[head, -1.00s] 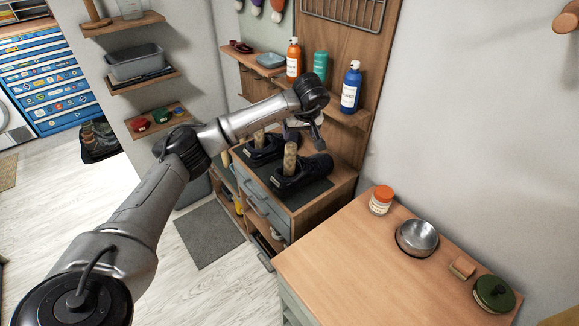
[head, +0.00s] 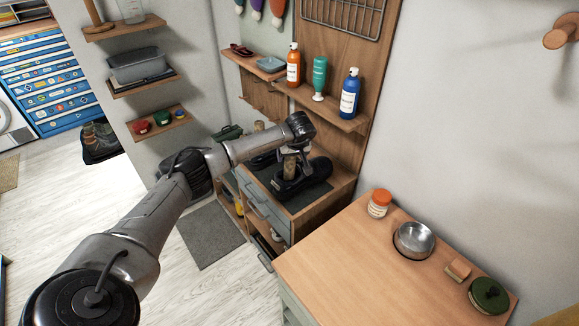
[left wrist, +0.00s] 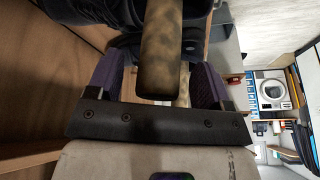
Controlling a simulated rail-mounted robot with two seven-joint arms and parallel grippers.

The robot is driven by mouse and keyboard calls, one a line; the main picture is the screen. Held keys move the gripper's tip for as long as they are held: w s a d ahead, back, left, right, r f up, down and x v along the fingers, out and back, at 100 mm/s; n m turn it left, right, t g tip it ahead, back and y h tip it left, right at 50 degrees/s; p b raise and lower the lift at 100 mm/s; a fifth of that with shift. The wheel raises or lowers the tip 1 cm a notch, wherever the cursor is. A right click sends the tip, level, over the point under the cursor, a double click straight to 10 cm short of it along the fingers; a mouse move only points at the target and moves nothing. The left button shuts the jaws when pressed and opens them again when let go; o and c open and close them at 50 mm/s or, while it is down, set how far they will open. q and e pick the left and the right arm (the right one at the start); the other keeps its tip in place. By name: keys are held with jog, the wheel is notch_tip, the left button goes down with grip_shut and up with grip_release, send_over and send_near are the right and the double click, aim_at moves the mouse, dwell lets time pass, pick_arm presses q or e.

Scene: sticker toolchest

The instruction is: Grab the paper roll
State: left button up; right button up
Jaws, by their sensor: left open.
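The paper roll (head: 289,168) is a tan, mottled cylinder standing out of a dark shoe (head: 315,171) on the small wooden cabinet. In the left wrist view the roll (left wrist: 160,55) shows large, with its end between my fingers. My left gripper (head: 293,163) is at the roll, with its fingers on either side of it. In the left wrist view the purple fingers (left wrist: 154,85) are apart, with gaps beside the roll. The gripper is open. A second similar roll (head: 259,126) shows partly behind my forearm. My right gripper is not in view.
A wooden shelf (head: 345,124) with orange, teal and blue bottles hangs above the cabinet. The wall is close on the right.

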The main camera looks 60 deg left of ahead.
pick_arm(q)
jog(key=shift+x, duration=0.75)
jog(key=c, duration=1.2)
